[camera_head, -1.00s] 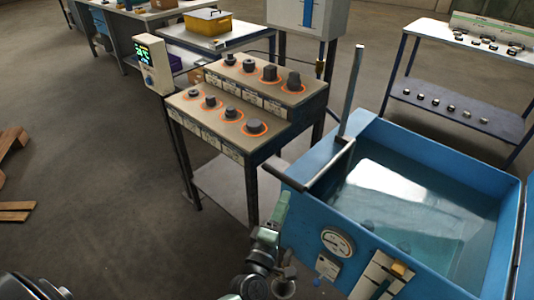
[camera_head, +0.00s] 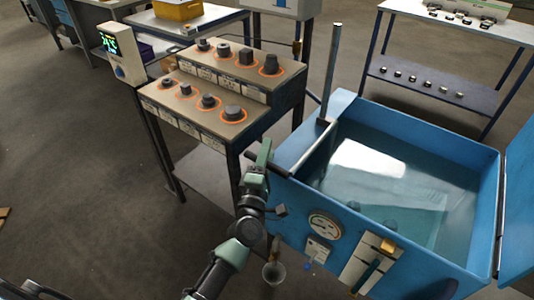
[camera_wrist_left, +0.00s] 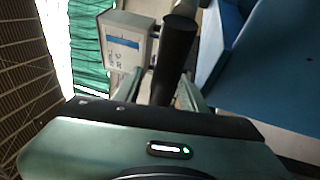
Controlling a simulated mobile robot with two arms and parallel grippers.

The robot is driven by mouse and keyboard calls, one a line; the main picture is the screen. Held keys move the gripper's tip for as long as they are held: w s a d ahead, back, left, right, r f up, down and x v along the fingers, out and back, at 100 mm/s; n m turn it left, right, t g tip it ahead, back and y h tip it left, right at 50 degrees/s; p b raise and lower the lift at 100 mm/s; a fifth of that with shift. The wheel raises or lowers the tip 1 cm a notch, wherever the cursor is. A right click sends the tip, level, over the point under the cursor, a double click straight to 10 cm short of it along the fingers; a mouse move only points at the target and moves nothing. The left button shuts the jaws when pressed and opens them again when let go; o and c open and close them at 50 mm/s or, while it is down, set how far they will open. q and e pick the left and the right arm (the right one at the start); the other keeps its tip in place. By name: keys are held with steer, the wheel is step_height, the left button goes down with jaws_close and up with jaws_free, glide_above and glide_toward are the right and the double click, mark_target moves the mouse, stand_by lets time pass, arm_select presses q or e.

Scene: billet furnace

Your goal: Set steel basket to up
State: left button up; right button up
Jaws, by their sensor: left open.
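A steel lift arm (camera_head: 312,146) with a black grip (camera_head: 270,164) runs from an upright post (camera_head: 331,75) over the near-left edge of the blue water tank (camera_head: 400,265). The steel basket itself is not clear; dim shapes show under the water (camera_head: 400,180). My left gripper (camera_head: 262,165) is open at the black grip. In the left wrist view the grip (camera_wrist_left: 176,55) stands between the two green fingers (camera_wrist_left: 171,93); whether they touch it I cannot tell. My right gripper is not in view.
A stepped stand (camera_head: 220,90) with several dark blocks in orange rings is left of the tank. A gauge (camera_head: 325,226) and a slotted panel (camera_head: 362,262) are on the tank's front. A blue lid (camera_head: 518,210) stands at the right. A bench (camera_head: 450,90) is behind.

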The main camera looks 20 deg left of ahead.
arm_select(q)
jaws_close()
steer(key=shift+f, duration=0.1)
stand_by(1.3)
